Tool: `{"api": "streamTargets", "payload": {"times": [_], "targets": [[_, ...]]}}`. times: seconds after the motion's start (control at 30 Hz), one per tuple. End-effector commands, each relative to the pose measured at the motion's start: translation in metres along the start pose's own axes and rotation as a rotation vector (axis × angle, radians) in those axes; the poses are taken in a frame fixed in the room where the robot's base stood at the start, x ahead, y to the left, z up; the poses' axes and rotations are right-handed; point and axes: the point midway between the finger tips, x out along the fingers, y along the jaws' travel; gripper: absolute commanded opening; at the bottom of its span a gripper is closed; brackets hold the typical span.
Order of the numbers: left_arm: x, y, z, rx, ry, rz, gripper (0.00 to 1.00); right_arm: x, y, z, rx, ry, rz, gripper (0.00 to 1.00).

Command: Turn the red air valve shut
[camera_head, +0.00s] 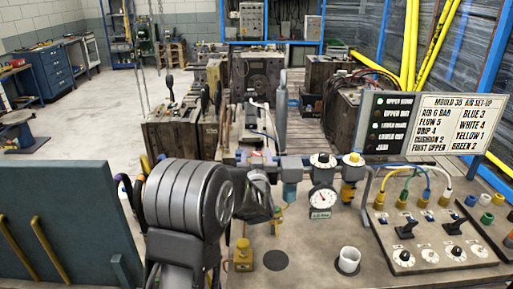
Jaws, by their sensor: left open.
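My left arm comes in from the lower left, and its large grey wrist covers much of the near bench. My left gripper (257,200) is dark, small and partly hidden by that wrist. It is at the left end of the air line, and its jaws are open. A small reddish patch (257,154) shows just above and behind it. This may be the red air valve, but most of it is hidden and I cannot tell its handle's angle or whether the gripper touches it. To the right on the line are a blue-bowled filter (290,192) and a round gauge (322,199). My right gripper is not in view.
A control panel (470,272) with knobs, switches and coloured hoses stands at right, below a set-up sign (465,125). Heavy moulds (170,138) fill the space behind. Open floor lies at left.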

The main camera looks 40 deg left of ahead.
Motion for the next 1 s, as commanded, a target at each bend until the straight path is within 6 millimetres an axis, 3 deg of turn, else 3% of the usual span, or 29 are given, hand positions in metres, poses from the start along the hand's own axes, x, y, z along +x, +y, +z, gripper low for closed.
{"api": "streamTargets", "payload": {"times": [0.2,0.53,1.0], "targets": [[0.027,0.000,-0.001,0.003,-0.001,0.000,0.53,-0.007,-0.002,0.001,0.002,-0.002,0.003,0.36],[0.032,0.000,0.001,0.000,-0.001,0.001,0.53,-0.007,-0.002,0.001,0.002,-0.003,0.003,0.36],[0.032,0.000,0.000,0.000,-0.001,0.001,0.15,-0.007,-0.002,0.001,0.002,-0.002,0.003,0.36]]}}
